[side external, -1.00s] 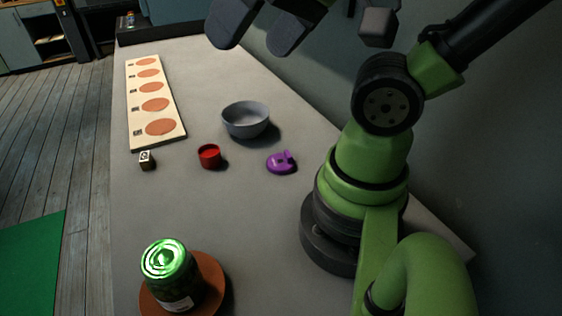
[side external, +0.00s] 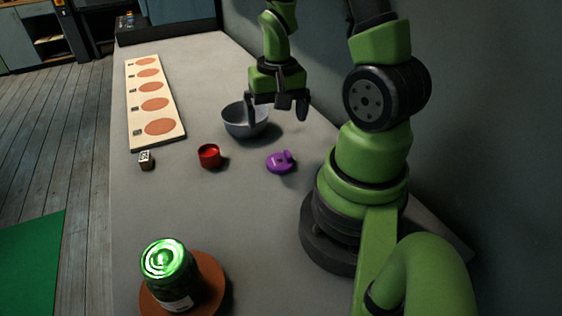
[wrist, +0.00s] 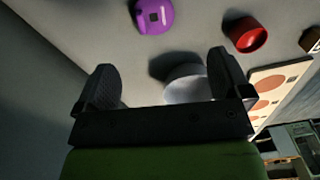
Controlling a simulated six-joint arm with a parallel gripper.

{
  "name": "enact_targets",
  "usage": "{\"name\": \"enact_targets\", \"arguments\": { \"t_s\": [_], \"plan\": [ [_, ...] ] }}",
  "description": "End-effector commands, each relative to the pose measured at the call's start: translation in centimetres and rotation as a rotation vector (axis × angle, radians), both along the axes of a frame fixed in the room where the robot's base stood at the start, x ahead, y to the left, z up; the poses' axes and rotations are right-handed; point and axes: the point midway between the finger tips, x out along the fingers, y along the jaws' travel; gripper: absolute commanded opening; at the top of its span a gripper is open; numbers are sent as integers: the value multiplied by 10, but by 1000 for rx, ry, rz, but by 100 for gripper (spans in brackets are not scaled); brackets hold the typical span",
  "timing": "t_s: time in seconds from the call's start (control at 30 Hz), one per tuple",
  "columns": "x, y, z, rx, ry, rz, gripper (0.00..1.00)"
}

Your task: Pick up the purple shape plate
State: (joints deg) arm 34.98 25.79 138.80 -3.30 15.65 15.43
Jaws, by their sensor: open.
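The purple shape plate (side external: 280,162) lies on the grey table, between the red cup and the base of my arm. It is a small rounded piece with a square mark and also shows at the top of the wrist view (wrist: 153,16). My gripper (side external: 277,118) is open and empty. In the side view it hangs over the grey bowl, above and behind the plate. In the wrist view its two fingers (wrist: 160,75) are spread apart, with the plate beyond their tips.
The grey bowl (side external: 240,122) stands below my gripper, partly hidden by it. A red cup (side external: 209,156) stands left of the plate. A small cube (side external: 146,160), a board with orange circles (side external: 138,73) and a green jar (side external: 169,274) on a brown disc (side external: 213,284) are farther off.

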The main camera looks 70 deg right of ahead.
Motion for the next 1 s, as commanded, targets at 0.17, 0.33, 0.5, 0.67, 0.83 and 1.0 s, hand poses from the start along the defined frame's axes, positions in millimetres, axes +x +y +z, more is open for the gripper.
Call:
{"name": "enact_targets", "arguments": {
  "t_s": [0.17,0.33,0.5,0.67,0.83,1.0],
  "plan": [
    [-7,-4,-18,18,30,-29,96],
    [-8,-4,-38,21,33,-27,96],
    [-7,-4,-56,19,31,-26,96],
    [-7,-4,-63,18,29,-27,96],
    [-6,-5,-81,20,31,-27,96],
    [-5,-6,-102,19,32,-27,96]
  ]
}}
